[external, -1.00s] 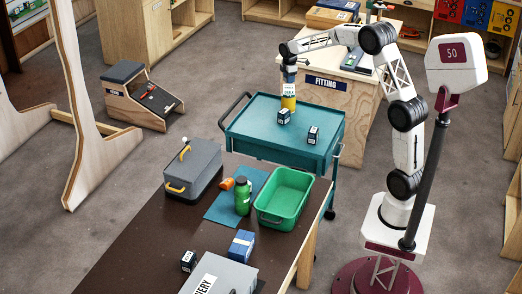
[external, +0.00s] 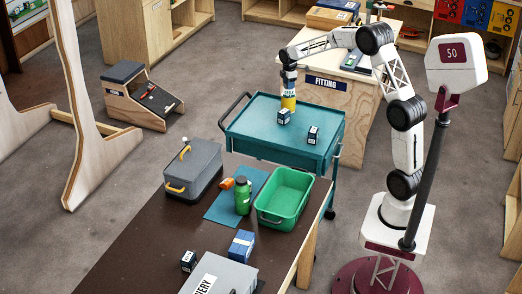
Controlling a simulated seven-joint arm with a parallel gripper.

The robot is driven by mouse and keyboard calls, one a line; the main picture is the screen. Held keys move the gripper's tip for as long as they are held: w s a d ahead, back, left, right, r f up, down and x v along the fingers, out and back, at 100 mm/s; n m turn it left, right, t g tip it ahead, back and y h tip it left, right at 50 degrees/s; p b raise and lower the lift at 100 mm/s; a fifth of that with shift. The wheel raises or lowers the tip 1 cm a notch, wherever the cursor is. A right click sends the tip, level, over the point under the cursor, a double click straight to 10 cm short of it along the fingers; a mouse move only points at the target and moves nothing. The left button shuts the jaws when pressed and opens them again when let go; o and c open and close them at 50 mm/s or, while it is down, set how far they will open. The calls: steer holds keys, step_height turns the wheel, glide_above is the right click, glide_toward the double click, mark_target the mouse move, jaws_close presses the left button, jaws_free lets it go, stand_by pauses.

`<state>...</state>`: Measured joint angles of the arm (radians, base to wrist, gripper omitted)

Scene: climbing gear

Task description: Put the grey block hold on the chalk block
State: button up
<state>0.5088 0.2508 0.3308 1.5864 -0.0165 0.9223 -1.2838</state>
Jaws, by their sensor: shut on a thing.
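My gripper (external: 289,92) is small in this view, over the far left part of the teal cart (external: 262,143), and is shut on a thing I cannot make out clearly. A pale and blue patch shows at its end, with a yellow part (external: 289,104) just below. I cannot tell whether the yellow part is held or stands on the cart. A small dark block with a white label (external: 284,116) sits on the cart just in front, and a similar one (external: 313,134) sits to the right. I cannot tell which thing is the grey block hold or the chalk block.
The dark table (external: 130,240) in front bears a grey box with yellow handles (external: 192,170), a green bottle (external: 243,196), an orange thing (external: 227,183), a green bin (external: 284,197), a blue box (external: 242,244) and another labelled block (external: 188,261).

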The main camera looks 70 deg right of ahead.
steer(key=o, duration=0.9)
steer(key=r, duration=1.2)
steer(key=shift+s+a, duration=0.2)
steer(key=shift+s, duration=0.05)
steer(key=shift+r, duration=0.1)
